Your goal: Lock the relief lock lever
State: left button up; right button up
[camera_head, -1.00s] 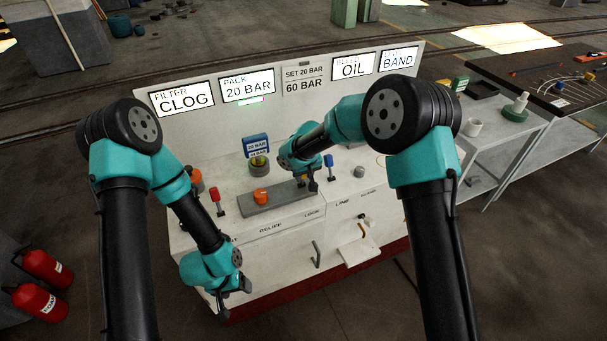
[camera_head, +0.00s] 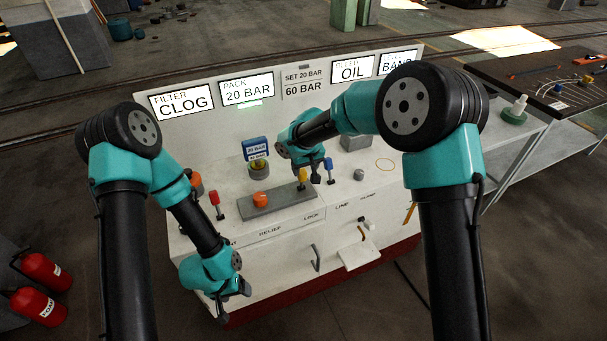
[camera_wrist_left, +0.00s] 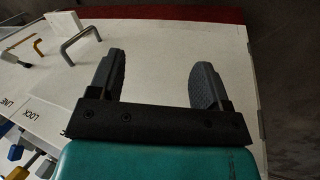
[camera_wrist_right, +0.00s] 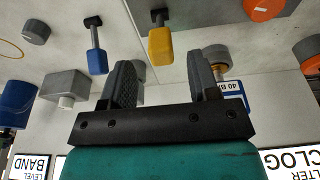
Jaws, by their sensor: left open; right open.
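The lever with the yellow grip (camera_head: 302,176) stands on the grey block (camera_head: 245,208) above the word LOCK on the bench. In the right wrist view the yellow grip (camera_wrist_right: 161,45) lies beyond my fingers, within the gap between them and apart from both. My right gripper (camera_head: 313,172) is open and empty, just above and beside this lever; its fingers also show in the right wrist view (camera_wrist_right: 163,72). My left gripper (camera_head: 236,300) hangs open and empty in front of the cabinet; the left wrist view shows its spread fingers (camera_wrist_left: 158,70).
A blue-gripped lever (camera_head: 329,166) stands close right of the yellow one. An orange knob (camera_head: 261,199) sits on the grey block, and a red-gripped lever (camera_head: 214,200) stands left. The cabinet front has a handle (camera_head: 315,258).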

jog(key=v, duration=1.1)
jog(key=shift+r, duration=0.2)
